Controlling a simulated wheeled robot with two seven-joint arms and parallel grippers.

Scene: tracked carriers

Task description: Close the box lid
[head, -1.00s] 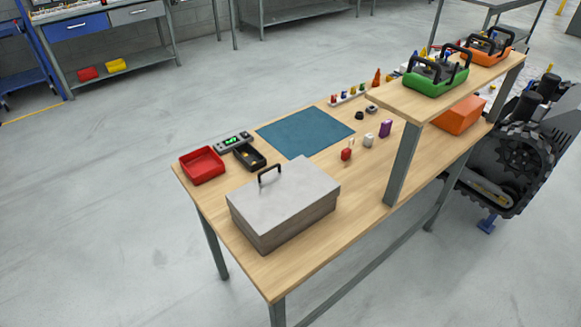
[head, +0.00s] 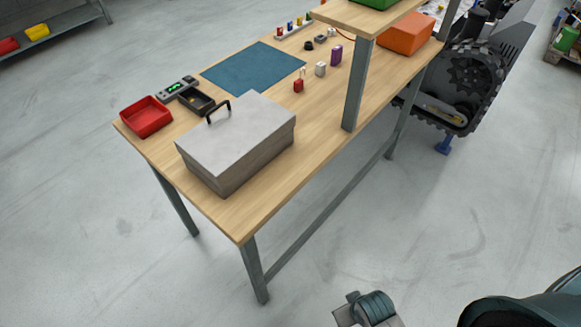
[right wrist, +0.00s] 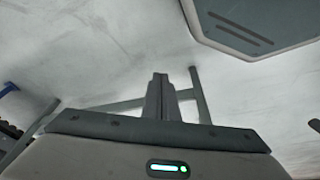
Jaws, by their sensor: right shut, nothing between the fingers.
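The grey box (head: 238,160) stands on the near left part of the wooden table. Its lighter flat lid (head: 235,133) lies over the top, with a dark handle (head: 218,111) at its far left edge. The lid looks down on the box, with no clear gap; the far side is hidden. My right gripper (right wrist: 158,78) shows in the right wrist view, its two fingers together and empty, with floor and table legs beyond. It is well away from the box. My left gripper is not in view.
The table (head: 225,220) also holds a red tray (head: 146,117), a black tray (head: 196,98), a blue mat (head: 252,68) and small parts. A raised shelf on a grey post (head: 356,85) stands right of the box. The floor in front is clear.

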